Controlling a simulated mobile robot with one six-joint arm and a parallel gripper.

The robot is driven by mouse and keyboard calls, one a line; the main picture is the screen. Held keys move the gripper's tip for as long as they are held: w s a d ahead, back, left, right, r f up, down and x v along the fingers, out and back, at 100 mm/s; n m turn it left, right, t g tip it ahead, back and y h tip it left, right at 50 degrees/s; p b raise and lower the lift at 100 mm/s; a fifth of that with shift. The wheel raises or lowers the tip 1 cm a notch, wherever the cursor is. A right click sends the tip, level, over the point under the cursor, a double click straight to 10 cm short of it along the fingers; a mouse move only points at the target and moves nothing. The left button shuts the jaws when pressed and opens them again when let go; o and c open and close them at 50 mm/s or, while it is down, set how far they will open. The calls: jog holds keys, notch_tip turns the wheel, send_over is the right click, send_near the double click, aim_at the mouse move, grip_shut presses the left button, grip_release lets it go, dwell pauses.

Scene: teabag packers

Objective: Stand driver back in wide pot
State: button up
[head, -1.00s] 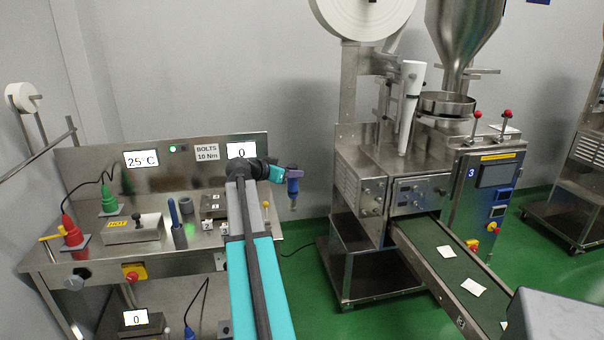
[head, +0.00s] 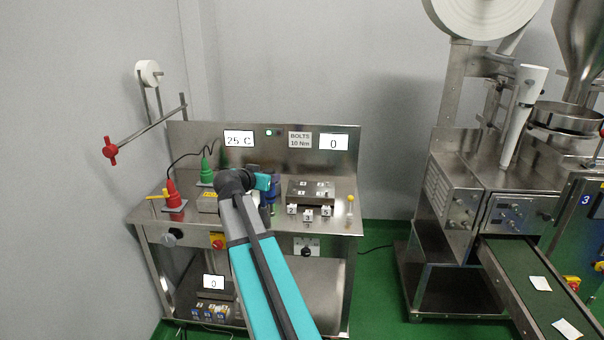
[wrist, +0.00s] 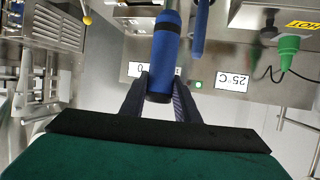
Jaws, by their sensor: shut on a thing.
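My gripper (head: 266,186) is shut on the driver (head: 273,189), a blue tool with a dark band, over the steel bench. In the wrist view, the driver (wrist: 165,50) sits between the two dark fingers of my gripper (wrist: 160,88). A thinner blue tool (wrist: 200,28) stands beside it there, apart from the driver. The wide pot cannot be made out; my arm and the driver cover that part of the bench in the head view. Whether the driver's lower end touches anything cannot be told.
A steel block (head: 311,190) with small numbered pieces in front lies right of my gripper. A yellow-topped post (head: 350,203) stands at the bench's right end. Green (head: 207,174) and red (head: 174,196) cabled tools stand left. A conveyor (head: 530,285) is further right.

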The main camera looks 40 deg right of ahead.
jog(key=w+a+n+t+y, duration=0.2)
jog(key=w+a+n+y, duration=0.1)
jog(key=a, duration=1.1)
jog(key=w+a+r+n+t+y, duration=0.1)
jog(key=w+a+n+t+y, duration=0.2)
jog(key=a, duration=1.2)
jog(key=w+a+r+n+t+y, duration=0.1)
jog(key=w+a+n+t+y, duration=0.2)
jog(key=a, duration=1.1)
jog(key=shift+a+r+n+y, duration=0.2)
jog(key=shift+a+n+y, duration=0.15)
jog(key=shift+n+y, duration=1.65)
jog(key=shift+a, duration=0.15)
